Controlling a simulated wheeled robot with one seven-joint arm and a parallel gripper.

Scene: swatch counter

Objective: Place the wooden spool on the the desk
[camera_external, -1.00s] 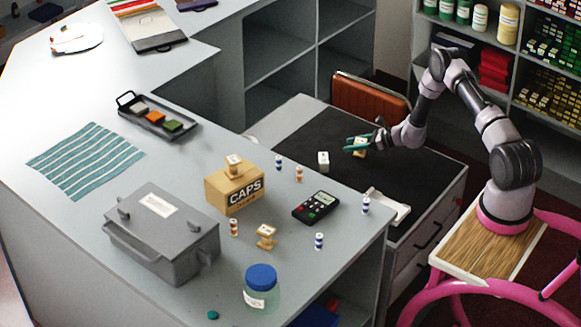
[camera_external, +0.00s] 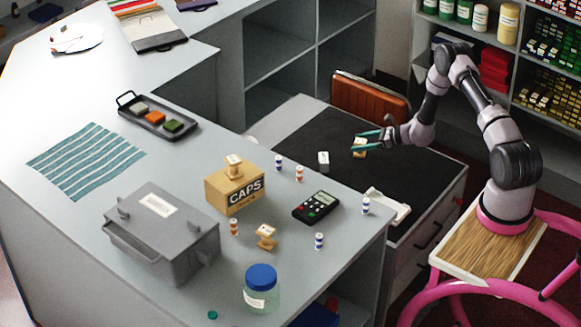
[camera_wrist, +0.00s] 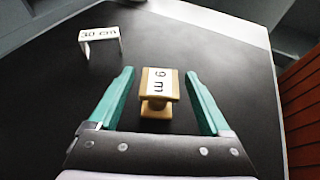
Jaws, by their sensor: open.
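A wooden spool (camera_external: 359,150) with a white label stands on the black desk top (camera_external: 310,124). In the wrist view, the spool (camera_wrist: 156,104) shows between my two green fingers, with a gap on each side. My gripper (camera_external: 355,142) is open, just above or around the spool in the external view; the exact height is unclear. The wrist view also shows my gripper (camera_wrist: 158,76) empty. Two similar wooden spools are on the grey counter: one (camera_external: 266,236) near the front and one (camera_external: 234,166) on the CAPS box.
A white piece labelled 30 cm (camera_external: 323,160) stands on the desk left of the spool. A white object (camera_external: 387,205) lies at the desk's front edge. An orange chair back (camera_external: 370,100) stands behind the desk. The counter holds a grey toolbox (camera_external: 165,230) and a blue-lidded jar (camera_external: 261,288).

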